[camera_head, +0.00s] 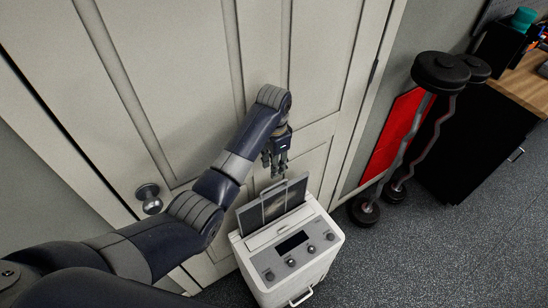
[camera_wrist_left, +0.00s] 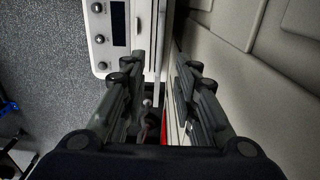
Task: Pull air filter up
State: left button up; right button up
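A white dehumidifier-like appliance (camera_head: 290,255) stands on the floor in front of the door. Its air filter (camera_head: 273,206), a grey panel, stands up out of the rear of its top. My left gripper (camera_head: 276,168) is just above the filter's upper edge, fingers pointing down. In the left wrist view the gripper (camera_wrist_left: 160,70) is open, with its fingers on either side of a thin upright edge (camera_wrist_left: 158,45) that seems to be the filter. I cannot tell whether they touch it. My right gripper is out of view.
A panelled door (camera_head: 190,80) with a round knob (camera_head: 149,198) rises close behind the appliance. A weight rack or curl bars (camera_head: 440,75) and a red panel (camera_head: 392,135) stand to the right, beside a dark cabinet with a wooden top (camera_head: 525,85). The carpet (camera_head: 430,250) at the right front is clear.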

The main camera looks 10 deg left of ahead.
pick_arm(q)
jog(key=shift+r, duration=1.45)
jog(key=shift+f, duration=0.1)
